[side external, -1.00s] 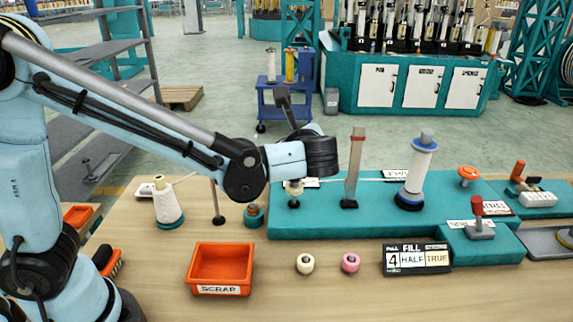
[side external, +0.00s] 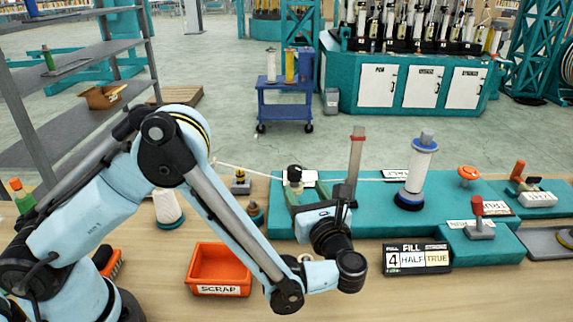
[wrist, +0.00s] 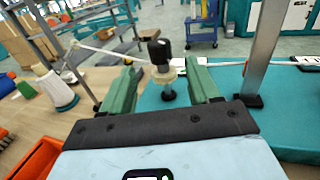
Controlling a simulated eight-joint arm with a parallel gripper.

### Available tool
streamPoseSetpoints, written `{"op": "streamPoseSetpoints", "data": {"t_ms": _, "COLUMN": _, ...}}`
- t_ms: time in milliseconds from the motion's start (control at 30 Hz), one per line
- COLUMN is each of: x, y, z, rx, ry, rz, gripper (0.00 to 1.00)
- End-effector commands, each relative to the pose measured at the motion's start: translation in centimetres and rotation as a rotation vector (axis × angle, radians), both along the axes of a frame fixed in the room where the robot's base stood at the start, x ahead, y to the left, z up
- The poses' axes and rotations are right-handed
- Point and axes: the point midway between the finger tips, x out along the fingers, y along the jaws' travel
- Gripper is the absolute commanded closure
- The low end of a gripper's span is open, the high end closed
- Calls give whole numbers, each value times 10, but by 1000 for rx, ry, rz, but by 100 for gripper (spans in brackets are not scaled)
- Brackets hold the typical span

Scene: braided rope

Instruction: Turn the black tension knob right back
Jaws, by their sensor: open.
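The black tension knob (side external: 295,172) stands on top of a pale, cream collar at the left end of the teal bench fixture (side external: 390,225). A white rope runs past just below the knob. In the wrist view the knob (wrist: 160,52) is upright, ahead of my fingertips and roughly centred between them. My gripper (wrist: 163,72) has two green fingers, spread apart with a gap on both sides of the knob's post. Contact cannot be made out.
A tall grey post (side external: 355,160) stands close to the right of my gripper. A white-and-blue spool (side external: 418,170) is farther right. An orange scrap bin (side external: 219,270) sits in front left. A white cone (side external: 167,205) stands to the left. The fill sign (side external: 417,257) is at front right.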

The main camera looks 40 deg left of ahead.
Motion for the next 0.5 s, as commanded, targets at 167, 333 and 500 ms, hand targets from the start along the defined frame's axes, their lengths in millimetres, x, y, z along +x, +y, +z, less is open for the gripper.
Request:
{"op": "streamPoseSetpoints", "data": {"t_ms": 167, "x": 17, "y": 33, "z": 0, "rx": 0, "ry": 0, "rz": 6, "gripper": 39}}
{"op": "streamPoseSetpoints", "data": {"t_ms": 333, "x": 32, "y": 60, "z": 0, "rx": 0, "ry": 0, "rz": 4, "gripper": 39}}
{"op": "streamPoseSetpoints", "data": {"t_ms": 500, "x": 42, "y": 77, "z": 0, "rx": 0, "ry": 0, "rz": 2, "gripper": 39}}
